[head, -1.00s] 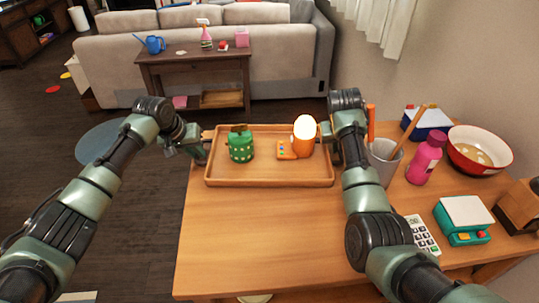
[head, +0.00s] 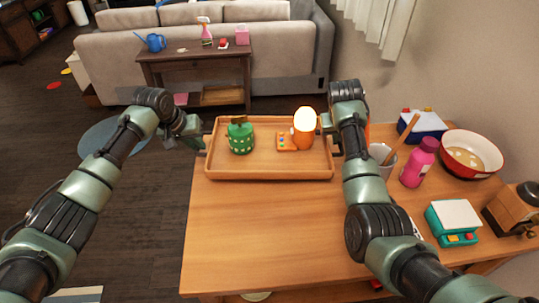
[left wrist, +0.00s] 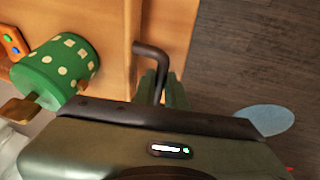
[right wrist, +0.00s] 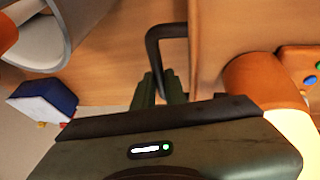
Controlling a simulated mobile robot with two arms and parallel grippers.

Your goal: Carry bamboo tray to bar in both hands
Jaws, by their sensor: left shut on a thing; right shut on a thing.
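The bamboo tray (head: 270,175) is level over the far end of the wooden table in the head view. On it stand a green dotted canister (head: 240,138) and an orange lamp-like thing (head: 303,130) with a glowing top and coloured buttons. My left gripper (head: 203,143) is shut on the tray's left handle, a dark bar (left wrist: 150,52) in the left wrist view. My right gripper (head: 331,143) is shut on the right handle, a dark bar (right wrist: 165,33) in the right wrist view. The gap between tray and table is hard to judge.
On the table (head: 270,240), a grey cup (head: 382,160), pink bottle (head: 420,162), red-white bowl (head: 473,158) and teal scale (head: 455,220) stand at the right, close to my right arm. Beyond are a dark side table (head: 195,68) and a sofa (head: 275,50). Open floor (head: 140,200) lies left.

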